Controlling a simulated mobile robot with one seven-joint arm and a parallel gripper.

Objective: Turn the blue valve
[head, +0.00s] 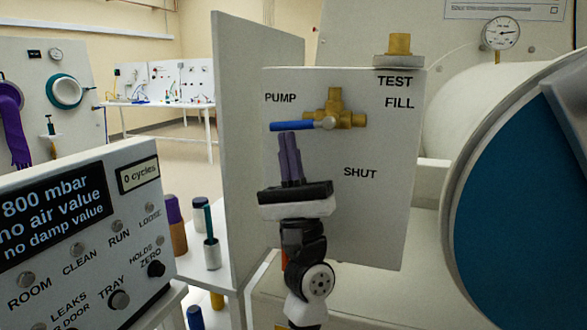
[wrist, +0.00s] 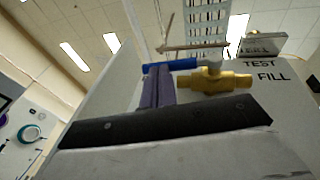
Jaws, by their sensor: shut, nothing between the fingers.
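The blue valve is a brass body (head: 343,112) with a blue lever handle (head: 292,126), mounted on a pale panel (head: 385,220). The lever lies nearly level and points left, towards the PUMP label. The labels TEST and FILL are at upper right and SHUT is below right. My gripper (head: 289,138) is upright just below the lever, its purple fingers together and empty. In the wrist view the fingertips (wrist: 158,72) are close under the blue lever (wrist: 172,66), with the brass body (wrist: 222,82) to their right. I cannot tell whether they touch the lever.
A tall upright board (head: 250,130) stands left of the panel. A control box (head: 80,225) reading 800 mbar is at lower left. A large cylinder with a blue door (head: 525,200) is close on the right. Small containers (head: 212,253) stand on a bench at left.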

